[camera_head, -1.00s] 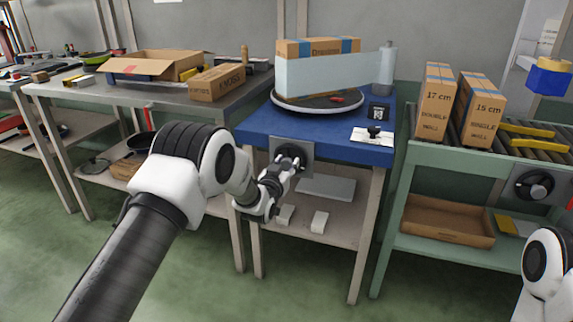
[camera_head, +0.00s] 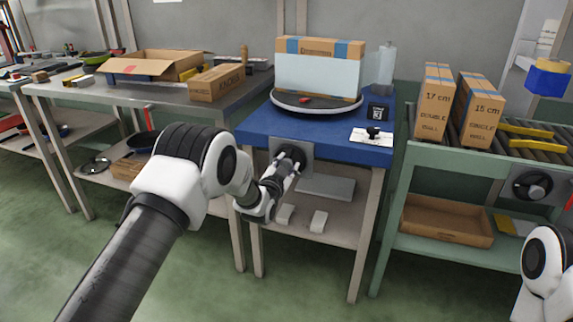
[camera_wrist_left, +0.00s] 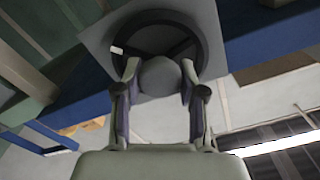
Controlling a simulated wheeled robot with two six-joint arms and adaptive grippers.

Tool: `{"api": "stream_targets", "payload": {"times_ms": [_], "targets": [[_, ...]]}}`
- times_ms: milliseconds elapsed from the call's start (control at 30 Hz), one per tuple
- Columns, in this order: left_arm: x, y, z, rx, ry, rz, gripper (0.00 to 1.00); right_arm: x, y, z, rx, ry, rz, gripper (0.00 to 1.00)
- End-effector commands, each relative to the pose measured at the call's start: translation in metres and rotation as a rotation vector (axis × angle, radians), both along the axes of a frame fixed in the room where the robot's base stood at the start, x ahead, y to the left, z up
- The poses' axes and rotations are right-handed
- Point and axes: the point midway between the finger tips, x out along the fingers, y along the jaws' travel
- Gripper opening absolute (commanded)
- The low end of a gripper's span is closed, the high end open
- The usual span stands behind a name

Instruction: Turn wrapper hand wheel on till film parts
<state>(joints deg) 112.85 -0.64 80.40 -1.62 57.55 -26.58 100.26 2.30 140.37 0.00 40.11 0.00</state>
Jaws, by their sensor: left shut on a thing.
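The wrapper is a blue-topped table (camera_head: 255,125) with a round turntable (camera_head: 318,107). A tall carton (camera_head: 322,47) stands on it, its front mostly covered by pale film (camera_head: 315,76). The film roll (camera_head: 386,68) stands upright to the right; I see no clear sheet of film bridging the gap to the carton. The hand wheel is on the table's front plate, mostly hidden by my gripper in the head view. In the wrist view the dark wheel (camera_wrist_left: 197,30) shows, and my left gripper (camera_wrist_left: 158,88) is shut on its round grey hub (camera_wrist_left: 160,75). My right gripper is out of view.
A small dark counter (camera_head: 378,112) and a white plate with a black knob (camera_head: 373,133) sit on the blue top. Two cartons (camera_head: 434,105) (camera_head: 481,112) stand on the roller conveyor at right. A steel table (camera_head: 110,88) with boxes is at left.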

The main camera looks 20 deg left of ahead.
Motion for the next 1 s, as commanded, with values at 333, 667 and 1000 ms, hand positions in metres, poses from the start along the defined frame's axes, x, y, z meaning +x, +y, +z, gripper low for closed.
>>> {"api": "stream_targets", "payload": {"times_ms": [333, 667, 1000], "targets": [[0.0, 0.0, 0.0, 0.024, 0.0, -0.001, 0.05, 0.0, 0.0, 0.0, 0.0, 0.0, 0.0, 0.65], [0.0, 0.0, 0.0, 0.023, 0.0, -0.001, 0.64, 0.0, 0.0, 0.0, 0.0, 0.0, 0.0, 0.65], [-0.013, 0.0, 0.0, 0.023, 0.001, 0.0, 0.64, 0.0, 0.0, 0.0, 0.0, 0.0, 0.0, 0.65]]}}
